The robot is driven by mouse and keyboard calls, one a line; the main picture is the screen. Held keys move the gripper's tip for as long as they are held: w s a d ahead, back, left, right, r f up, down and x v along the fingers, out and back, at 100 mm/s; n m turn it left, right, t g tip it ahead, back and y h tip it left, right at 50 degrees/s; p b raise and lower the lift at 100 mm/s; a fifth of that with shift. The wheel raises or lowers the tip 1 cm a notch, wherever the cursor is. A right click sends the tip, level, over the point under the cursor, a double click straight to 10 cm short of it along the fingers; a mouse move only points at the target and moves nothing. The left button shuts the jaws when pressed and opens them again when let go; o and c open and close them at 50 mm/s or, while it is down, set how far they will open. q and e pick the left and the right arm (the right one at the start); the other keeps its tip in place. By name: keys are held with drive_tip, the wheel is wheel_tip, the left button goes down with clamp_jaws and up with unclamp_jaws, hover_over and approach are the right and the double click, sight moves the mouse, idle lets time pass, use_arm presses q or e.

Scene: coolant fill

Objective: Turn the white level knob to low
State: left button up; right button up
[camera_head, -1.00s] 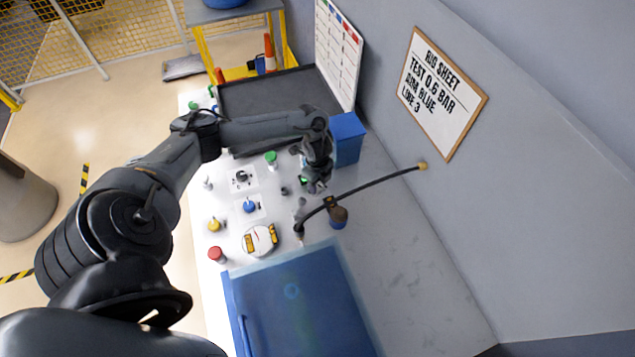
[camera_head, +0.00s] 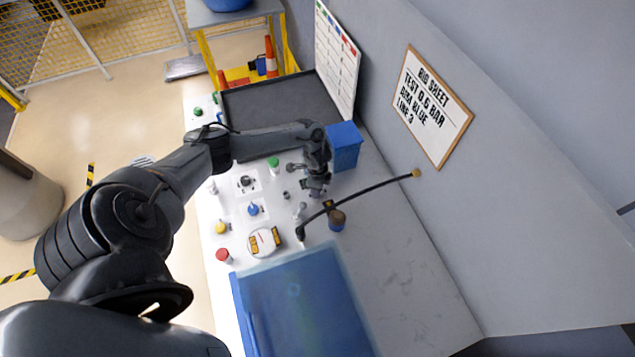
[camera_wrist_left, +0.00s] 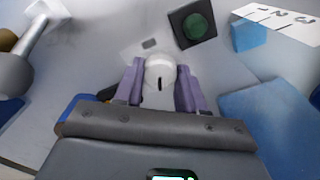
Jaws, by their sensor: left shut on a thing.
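The white knob (camera_wrist_left: 160,69) shows in the left wrist view, round on top with a short dark mark. It sits between the two purple-grey fingers of my left gripper (camera_wrist_left: 161,85), which is shut on it. In the head view my left gripper (camera_head: 317,187) points down at the panel beside the blue box, and hides the knob. Any level scale around the knob is too small or covered to read. My right gripper is in neither view.
The blue box (camera_head: 344,147) stands close behind the gripper. A black hose (camera_head: 360,194) arches from the wall to the panel nearby. Green (camera_head: 273,163), blue (camera_head: 253,209), yellow (camera_head: 221,227) and red (camera_head: 223,255) controls and a round gauge (camera_head: 263,242) lie left of it.

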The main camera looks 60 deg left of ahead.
use_arm(q)
drive_tip(key=n+p, duration=0.2)
drive_tip(key=n, duration=0.1)
drive_tip(key=shift+r+p, duration=0.2)
drive_tip(key=shift+p, duration=0.1)
drive_tip(key=shift+f+n+p, duration=0.1)
drive_tip(key=shift+n+p, duration=0.45)
drive_tip(key=shift+n, duration=0.15)
drive_tip(key=o, duration=1.1)
drive_tip(key=shift+f, duration=0.1)
drive_tip(key=shift+c, duration=0.2)
wheel_tip(320, 180, up, 11)
drive_tip(key=p, duration=0.1)
drive_tip(key=shift+f, duration=0.1)
